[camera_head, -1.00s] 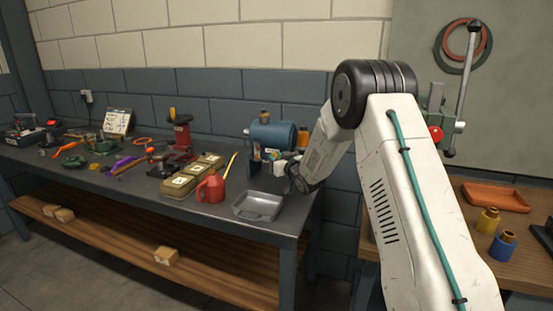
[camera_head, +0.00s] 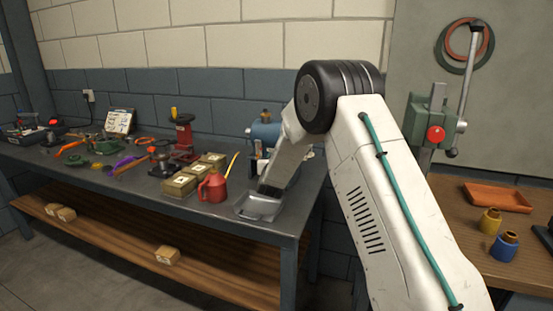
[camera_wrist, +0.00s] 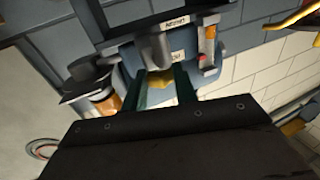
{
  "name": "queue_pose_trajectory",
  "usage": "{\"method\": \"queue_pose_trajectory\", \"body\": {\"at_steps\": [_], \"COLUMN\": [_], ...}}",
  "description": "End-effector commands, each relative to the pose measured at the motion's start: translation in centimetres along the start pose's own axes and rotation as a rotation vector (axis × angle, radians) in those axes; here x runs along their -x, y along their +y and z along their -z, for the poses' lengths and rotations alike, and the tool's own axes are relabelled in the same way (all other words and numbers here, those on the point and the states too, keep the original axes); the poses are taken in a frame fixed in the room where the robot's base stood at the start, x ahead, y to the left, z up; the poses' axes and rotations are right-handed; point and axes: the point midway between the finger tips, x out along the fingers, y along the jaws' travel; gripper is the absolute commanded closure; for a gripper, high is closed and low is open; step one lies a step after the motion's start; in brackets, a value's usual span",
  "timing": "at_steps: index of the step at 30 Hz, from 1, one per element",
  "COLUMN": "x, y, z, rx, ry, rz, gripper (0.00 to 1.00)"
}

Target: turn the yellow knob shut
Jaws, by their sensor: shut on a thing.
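In the wrist view my gripper (camera_wrist: 160,88) has its two dark green fingers on either side of the yellow knob (camera_wrist: 159,82), shut on it. The knob is partly covered by the fingers, so its turn angle cannot be read. It sits at the blue-grey casing (camera_wrist: 125,68), below a grey cylindrical part and a small label. In the head view the blue casing (camera_head: 265,131) stands at the right end of the bench, partly covered by my arm. The knob and fingertips cannot be made out there.
A red stand (camera_head: 184,140) is farther back. A green lever press (camera_head: 424,115) stands right of my arm.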

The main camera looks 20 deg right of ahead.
Motion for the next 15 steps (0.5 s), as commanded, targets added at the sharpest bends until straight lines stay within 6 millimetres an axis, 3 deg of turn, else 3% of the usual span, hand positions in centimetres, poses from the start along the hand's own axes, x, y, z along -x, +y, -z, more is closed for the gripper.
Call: {"method": "queue_pose_trajectory", "body": {"at_steps": [15], "x": [-0.06], "y": [-0.13], "z": [0.08], "rx": [-0.001], "ry": [0.002], "rz": [-0.107], "gripper": [0.94]}}
